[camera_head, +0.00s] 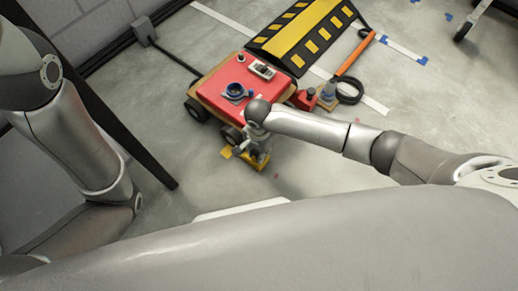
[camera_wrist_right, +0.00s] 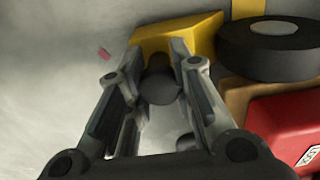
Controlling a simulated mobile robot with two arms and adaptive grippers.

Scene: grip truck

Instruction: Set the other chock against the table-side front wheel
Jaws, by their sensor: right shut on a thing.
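The red cart (camera_head: 225,98) stands on the grey floor with dark wheels. My right gripper (camera_head: 260,155) is low beside its lower corner, shut on a yellow chock (camera_head: 252,165). In the right wrist view, the chock (camera_wrist_right: 178,36) sits between the fingertips of the right gripper (camera_wrist_right: 160,62), close to a dark wheel (camera_wrist_right: 268,50). I cannot tell whether chock and wheel touch. The arm hides part of that wheel in the head view. My left arm shows at the left, but its gripper is out of view.
A dark bar (camera_head: 140,150) slants down at left.

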